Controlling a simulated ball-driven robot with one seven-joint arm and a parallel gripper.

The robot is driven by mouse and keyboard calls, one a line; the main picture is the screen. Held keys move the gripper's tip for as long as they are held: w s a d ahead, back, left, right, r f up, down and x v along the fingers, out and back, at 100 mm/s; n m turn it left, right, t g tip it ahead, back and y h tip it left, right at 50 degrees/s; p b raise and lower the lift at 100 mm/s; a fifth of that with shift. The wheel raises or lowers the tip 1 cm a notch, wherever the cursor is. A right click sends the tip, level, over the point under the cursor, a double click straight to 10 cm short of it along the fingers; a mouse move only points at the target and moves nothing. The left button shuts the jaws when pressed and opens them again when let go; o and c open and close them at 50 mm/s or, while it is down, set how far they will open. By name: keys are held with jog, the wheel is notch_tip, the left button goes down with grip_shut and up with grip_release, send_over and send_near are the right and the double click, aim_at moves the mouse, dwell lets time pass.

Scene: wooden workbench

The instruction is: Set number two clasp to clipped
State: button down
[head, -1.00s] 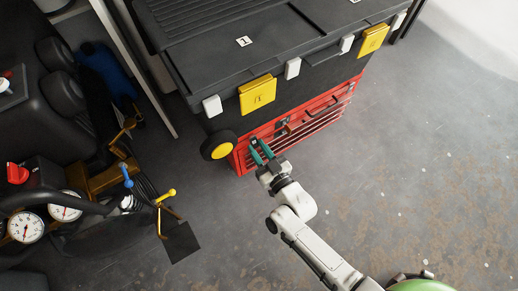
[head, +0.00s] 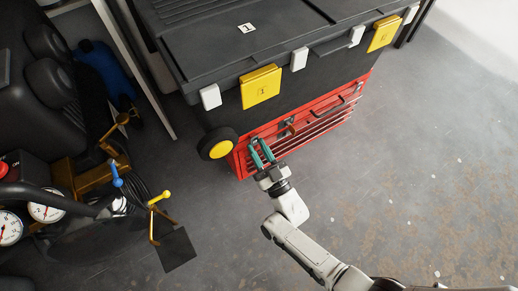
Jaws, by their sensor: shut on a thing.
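The black case has two yellow clasps on its front edge. The left clasp (head: 261,86) bears a mark like a 1 and hangs flat against the front. The right clasp (head: 383,34) sits near the far right corner; its mark is too small to read, and I cannot tell whether it is clipped. My gripper (head: 258,146) has two teal fingers and is in front of the red drawer chest, below the left clasp and well apart from the right one. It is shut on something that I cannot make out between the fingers.
The black case lid (head: 240,45) carries a white label 1. White latches (head: 299,56) flank the clasps. Below is the red chest (head: 315,122), beside a yellow-hubbed wheel (head: 217,146). Gauges and hoses (head: 45,212) crowd the left. The floor at right (head: 430,150) is clear.

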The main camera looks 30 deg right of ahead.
jog(key=c, duration=0.9)
grip_release()
jog(key=p+v, duration=0.1)
jog(key=v, duration=1)
jog(key=shift+w, duration=0.15)
